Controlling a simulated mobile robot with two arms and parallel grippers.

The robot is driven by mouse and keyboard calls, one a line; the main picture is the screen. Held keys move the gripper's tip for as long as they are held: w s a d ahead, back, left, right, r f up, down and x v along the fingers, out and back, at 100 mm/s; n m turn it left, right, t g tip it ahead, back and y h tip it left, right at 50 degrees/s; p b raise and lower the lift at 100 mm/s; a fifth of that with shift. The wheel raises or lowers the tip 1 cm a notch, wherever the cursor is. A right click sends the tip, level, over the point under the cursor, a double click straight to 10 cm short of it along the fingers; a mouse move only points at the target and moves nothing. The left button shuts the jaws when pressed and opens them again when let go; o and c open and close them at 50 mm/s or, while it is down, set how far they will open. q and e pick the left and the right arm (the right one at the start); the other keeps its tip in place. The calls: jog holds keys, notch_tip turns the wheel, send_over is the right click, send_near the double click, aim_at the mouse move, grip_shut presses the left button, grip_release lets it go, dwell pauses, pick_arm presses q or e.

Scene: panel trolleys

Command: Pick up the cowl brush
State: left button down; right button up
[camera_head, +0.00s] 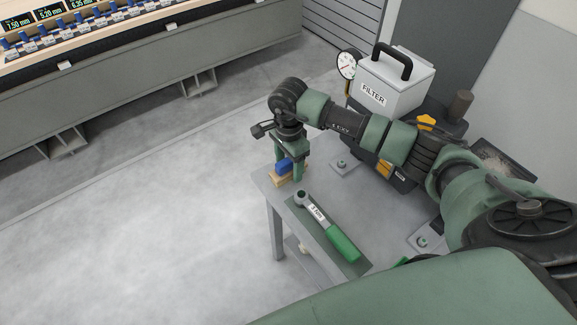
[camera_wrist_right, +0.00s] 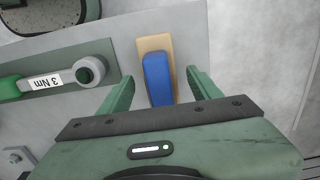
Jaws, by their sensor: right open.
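The cowl brush, with a blue grip (camera_head: 285,166) and a tan body, lies at the far left corner of the small grey table (camera_head: 278,189). In the right wrist view the brush (camera_wrist_right: 157,77) points away from the gripper, its tan end (camera_wrist_right: 153,42) farther off. My right gripper (camera_head: 288,170) points down over the brush. It is open, with one finger on each side of the blue grip, as the right wrist view of the gripper (camera_wrist_right: 161,74) shows. Gaps show between the fingers and the grip. My left gripper is not in view.
A green-handled torque wrench (camera_head: 328,225) lies on a dark green mat on the same table, beside the brush. A white filter box (camera_head: 392,84) and a pressure gauge (camera_head: 348,64) stand behind my right arm. The floor left of the table is clear.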

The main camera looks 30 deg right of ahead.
jog(key=shift+f, duration=0.9)
grip_shut()
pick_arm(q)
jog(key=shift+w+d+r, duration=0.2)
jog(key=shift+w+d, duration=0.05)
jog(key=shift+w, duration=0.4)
